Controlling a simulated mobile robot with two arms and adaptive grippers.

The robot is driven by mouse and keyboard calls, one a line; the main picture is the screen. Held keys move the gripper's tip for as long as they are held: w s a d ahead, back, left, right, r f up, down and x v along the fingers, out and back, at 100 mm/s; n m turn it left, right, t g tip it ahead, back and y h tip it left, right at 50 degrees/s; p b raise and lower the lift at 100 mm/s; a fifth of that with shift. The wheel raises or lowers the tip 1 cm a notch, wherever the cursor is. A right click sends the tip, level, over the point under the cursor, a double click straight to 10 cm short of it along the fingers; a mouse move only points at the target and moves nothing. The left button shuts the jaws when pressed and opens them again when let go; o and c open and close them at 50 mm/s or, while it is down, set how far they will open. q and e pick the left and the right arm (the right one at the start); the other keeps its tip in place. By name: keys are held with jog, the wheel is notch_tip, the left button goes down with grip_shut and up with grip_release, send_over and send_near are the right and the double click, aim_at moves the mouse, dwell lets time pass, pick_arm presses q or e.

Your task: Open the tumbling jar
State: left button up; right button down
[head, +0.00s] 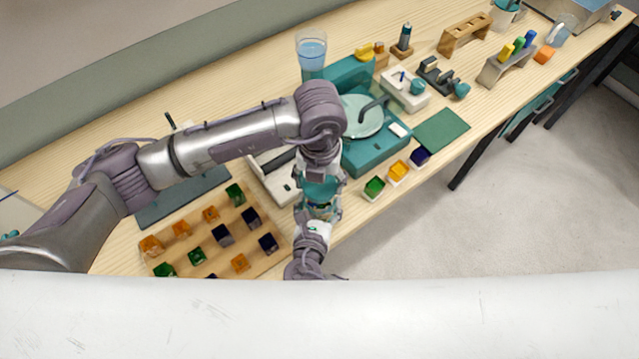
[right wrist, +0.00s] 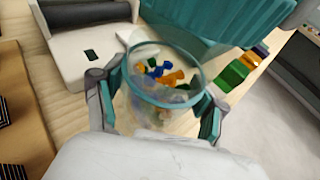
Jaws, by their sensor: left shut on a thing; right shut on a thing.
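The tumbling jar (right wrist: 165,100) is a clear jar with a teal rim, holding small blue, orange, green and yellow pieces. It stands between the two fingers of my right gripper (right wrist: 155,108), which is shut on its sides. Its mouth looks uncovered in the right wrist view. My left gripper (head: 319,170) comes down from above and is shut on the teal lid (head: 321,188), just over the jar in the head view. The jar is mostly hidden in the head view.
A white roller base (head: 278,185) stands left of the jar. A teal machine (head: 375,155) with a round plate stands behind to the right, with small coloured trays (head: 398,172) before it. A wooden board (head: 215,235) of coloured cubes lies at left. The table's front edge is close.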

grip_release()
dwell(0.4)
